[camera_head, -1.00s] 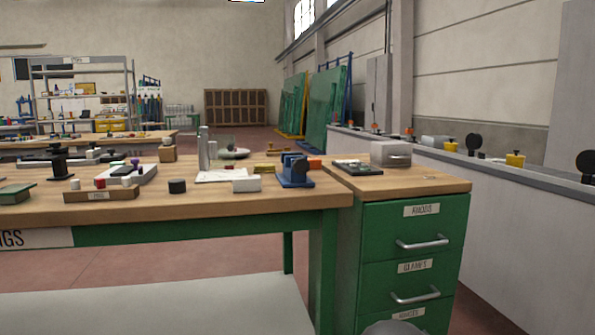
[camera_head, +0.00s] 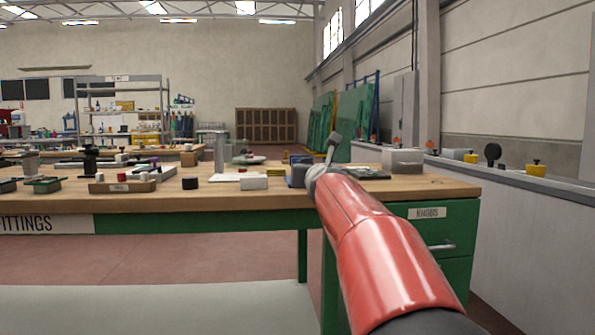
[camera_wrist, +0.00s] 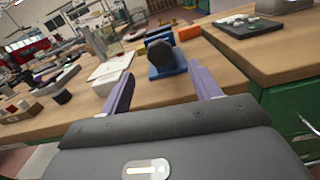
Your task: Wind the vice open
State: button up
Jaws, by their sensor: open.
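The blue vice (camera_head: 297,181) sits on the wooden bench top near its right end, partly hidden behind my arm in the head view. In the wrist view the vice (camera_wrist: 167,72) lies just beyond my fingertips, with a dark round knob-like part (camera_wrist: 160,52) facing me. My gripper (camera_wrist: 161,78) is open and empty, its two fingers spread to the left and right of the vice's near end, apart from it. In the head view my gripper (camera_head: 332,148) is small, and its fingers are hard to make out. I cannot tell how far apart the vice jaws are.
A white box (camera_head: 254,183) stands left of the vice; a black cylinder (camera_head: 190,183) is farther left. A grey box (camera_head: 402,161) stands at the right on the green drawer cabinet (camera_head: 428,235). In the wrist view a dark tray (camera_wrist: 248,25) lies right of the vice.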

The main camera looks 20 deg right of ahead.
jog(key=p+x, duration=0.1)
jog(key=x, duration=0.6)
jog(key=shift+w, duration=0.1)
jog(key=shift+f, duration=0.1)
jog(key=shift+c, duration=0.2)
jog(key=c, duration=0.9)
